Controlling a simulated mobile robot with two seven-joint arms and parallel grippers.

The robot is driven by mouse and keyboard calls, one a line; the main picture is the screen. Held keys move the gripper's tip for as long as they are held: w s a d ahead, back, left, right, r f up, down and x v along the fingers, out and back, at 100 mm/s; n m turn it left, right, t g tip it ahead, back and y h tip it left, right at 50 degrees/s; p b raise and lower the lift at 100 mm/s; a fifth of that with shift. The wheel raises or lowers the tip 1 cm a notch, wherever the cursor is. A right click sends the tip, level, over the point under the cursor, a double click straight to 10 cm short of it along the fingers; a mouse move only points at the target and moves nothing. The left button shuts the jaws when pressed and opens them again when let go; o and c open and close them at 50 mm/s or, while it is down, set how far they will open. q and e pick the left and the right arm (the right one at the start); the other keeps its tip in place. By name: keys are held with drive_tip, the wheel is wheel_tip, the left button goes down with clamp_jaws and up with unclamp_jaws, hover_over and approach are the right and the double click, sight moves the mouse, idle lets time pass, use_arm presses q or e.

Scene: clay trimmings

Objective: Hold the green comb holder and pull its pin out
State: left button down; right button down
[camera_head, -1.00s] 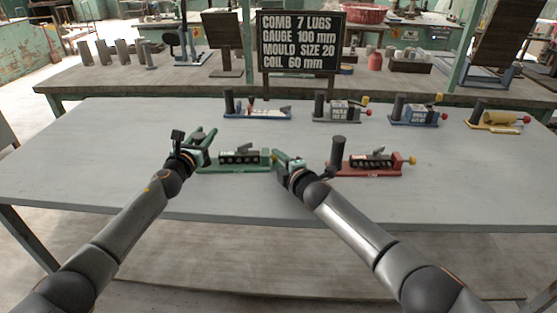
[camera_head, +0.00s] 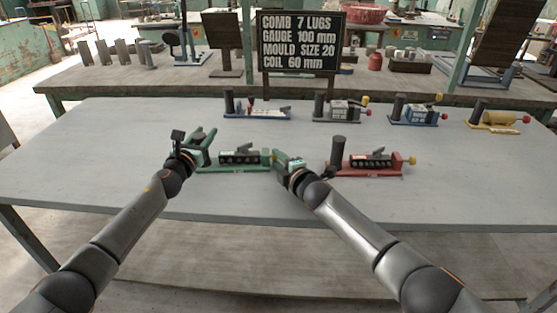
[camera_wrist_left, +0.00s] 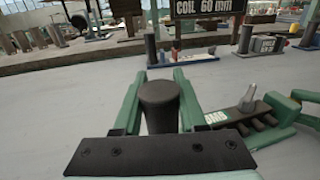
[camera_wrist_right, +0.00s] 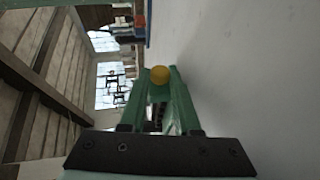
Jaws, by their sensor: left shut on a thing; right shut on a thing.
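The green comb holder (camera_head: 232,169) stands on the grey table with a dark toothed block (camera_head: 240,158) and a small lever on it. In the left wrist view its dark round post (camera_wrist_left: 158,112) stands upright between the fingers of my left gripper (camera_head: 206,140), which is shut on it at the holder's left end. My right gripper (camera_head: 277,156) is at the holder's right end. In the right wrist view the pin's yellow knob (camera_wrist_right: 160,75) sits between its fingertips, and the gripper is shut on the pin. The pin's shaft is hidden.
A red holder (camera_head: 370,171) with a dark post stands close to the right of my right gripper. Blue, grey and yellow holders (camera_head: 497,127) line the table's back. A sign (camera_head: 301,42) stands behind them. The table's front left is clear.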

use_arm(q)
drive_tip(key=shift+d+f, duration=0.1)
drive_tip(key=shift+f, duration=0.3)
use_arm(e)
drive_tip(key=shift+r, duration=0.15)
drive_tip(key=shift+w+d, duration=0.15)
drive_tip(key=shift+d, duration=0.55)
drive_tip(key=shift+w+d, duration=0.1)
drive_tip(key=shift+d, duration=0.55)
drive_tip(key=c, duration=0.9)
unclamp_jaws()
drive_tip(key=shift+d, duration=0.1)
use_arm(q)
drive_tip(key=shift+a, duration=0.2)
use_arm(e)
drive_tip(key=shift+s, duration=0.3)
drive_tip(key=shift+v, duration=5.85)
